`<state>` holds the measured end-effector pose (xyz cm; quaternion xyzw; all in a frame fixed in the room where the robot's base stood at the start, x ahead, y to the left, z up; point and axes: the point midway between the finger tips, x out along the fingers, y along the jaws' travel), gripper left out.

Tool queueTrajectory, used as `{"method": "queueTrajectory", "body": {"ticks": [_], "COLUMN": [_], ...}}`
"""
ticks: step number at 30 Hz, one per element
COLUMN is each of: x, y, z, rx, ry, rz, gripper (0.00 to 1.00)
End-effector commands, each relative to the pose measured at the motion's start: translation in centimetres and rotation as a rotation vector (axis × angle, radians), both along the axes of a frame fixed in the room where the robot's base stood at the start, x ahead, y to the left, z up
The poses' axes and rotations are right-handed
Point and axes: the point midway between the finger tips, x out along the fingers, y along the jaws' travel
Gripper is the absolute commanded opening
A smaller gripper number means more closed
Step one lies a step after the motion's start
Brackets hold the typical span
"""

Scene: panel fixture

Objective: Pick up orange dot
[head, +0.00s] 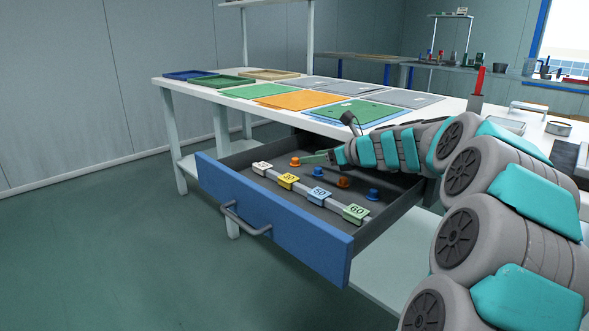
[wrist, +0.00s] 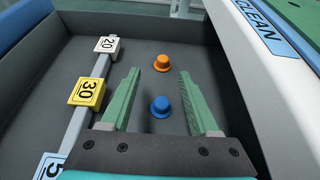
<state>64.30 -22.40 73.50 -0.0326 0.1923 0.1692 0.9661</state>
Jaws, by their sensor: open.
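An orange dot (wrist: 162,62), a small knob-like piece with a brim, stands on the dark drawer floor just beyond my fingertips. It also shows at the far left of the row in the head view (head: 295,162). Another blue dot (head: 374,194) is at the right. My gripper (wrist: 160,74) is open and empty, and reaches into the drawer in the head view (head: 310,158).
The blue-fronted drawer (head: 270,220) is pulled out. A rail inside carries tags 20 (wrist: 107,45), 30 (wrist: 87,92), 50 (head: 319,196) and 60 (head: 356,213).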

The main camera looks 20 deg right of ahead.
Motion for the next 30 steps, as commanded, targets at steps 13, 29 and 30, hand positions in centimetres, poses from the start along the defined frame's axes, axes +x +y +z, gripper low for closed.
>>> {"method": "queueTrajectory", "body": {"ticks": [13, 29, 30], "x": [3.4, 6.8, 6.8], "y": [0.9, 1.9, 1.9], "z": [-1.5, -2.9, -2.9], "rx": [-0.003, -0.001, -0.001], "ry": [-0.001, 0.000, 0.000], "rz": [0.002, 0.003, 0.003], "gripper": [0.62, 0.59, 0.55]}}
